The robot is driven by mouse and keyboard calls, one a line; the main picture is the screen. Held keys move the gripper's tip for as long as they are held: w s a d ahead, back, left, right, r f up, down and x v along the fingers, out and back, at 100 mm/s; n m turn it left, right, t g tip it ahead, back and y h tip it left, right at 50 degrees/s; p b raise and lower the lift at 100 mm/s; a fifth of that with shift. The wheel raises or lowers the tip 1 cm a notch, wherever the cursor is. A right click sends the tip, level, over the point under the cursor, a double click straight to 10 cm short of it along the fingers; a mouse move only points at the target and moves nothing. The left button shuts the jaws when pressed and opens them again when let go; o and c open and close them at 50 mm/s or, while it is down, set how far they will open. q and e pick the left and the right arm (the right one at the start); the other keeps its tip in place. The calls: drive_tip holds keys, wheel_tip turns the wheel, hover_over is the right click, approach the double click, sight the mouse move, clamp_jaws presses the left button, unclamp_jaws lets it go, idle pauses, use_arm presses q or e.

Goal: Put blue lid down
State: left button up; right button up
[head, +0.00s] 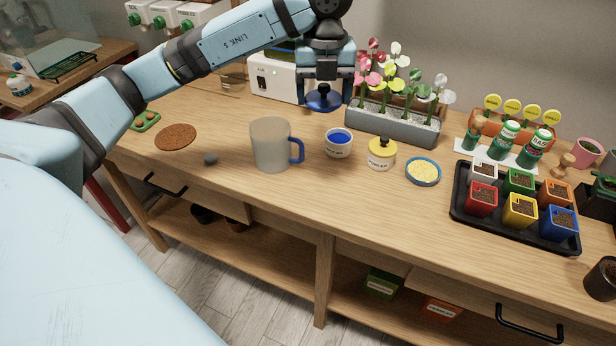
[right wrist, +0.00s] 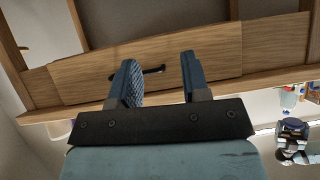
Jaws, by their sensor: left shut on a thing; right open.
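My left gripper (head: 325,88) is shut on the blue lid (head: 324,102) and holds it in the air above the bench, at the upper middle of the head view. An open white pot (head: 339,148) with blue contents stands below it, a little to the right. A white pot with a yellow lid (head: 382,148) stands right of that pot. My right gripper (right wrist: 160,80) is open and empty in the right wrist view, facing the front of the bench and a drawer handle (right wrist: 152,71). The right gripper is not visible in the head view.
A grey mug with a blue handle (head: 271,145) stands left of the open pot. A blue-rimmed dish (head: 423,171) stands to the right, before a black tray (head: 469,223) of coloured pots. A grey planter (head: 396,124) with flowers stands behind.

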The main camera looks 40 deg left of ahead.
use_arm(q)
drive_tip(key=shift+s+f+m+b, duration=0.15)
drive_tip(key=shift+s+f+b, duration=0.15)
drive_tip(key=shift+s, duration=0.1)
drive_tip(key=shift+s+f+m+b, duration=0.15)
drive_tip(key=shift+s+b, duration=0.15)
drive_tip(key=shift+s, duration=0.1)
drive_tip(key=shift+s+f, duration=0.15)
drive_tip(key=shift+f, duration=0.1)
drive_tip(key=b, duration=0.2)
hover_over(315, 186)
wheel_tip(315, 186, down, 14)
drive_tip(key=shift+f, duration=0.2)
wheel_tip(315, 186, down, 5)
drive_tip(key=shift+r+b, duration=0.2)
drive_tip(key=shift+b, duration=0.25)
drive_tip(key=shift+f, duration=0.2)
drive_tip(key=shift+r, duration=0.1)
use_arm(e)
drive_tip(key=shift+a+f+t, duration=0.15)
drive_tip(key=shift+a+f, duration=0.1)
drive_tip(key=shift+f, duration=0.25)
drive_tip(key=shift+a+f+t, duration=0.15)
drive_tip(key=shift+a+f, duration=0.05)
drive_tip(key=shift+f, duration=0.3)
drive_tip(key=shift+f, duration=0.1)
use_arm(q)
drive_tip(key=shift+f, duration=0.25)
drive_tip(key=o, duration=0.9)
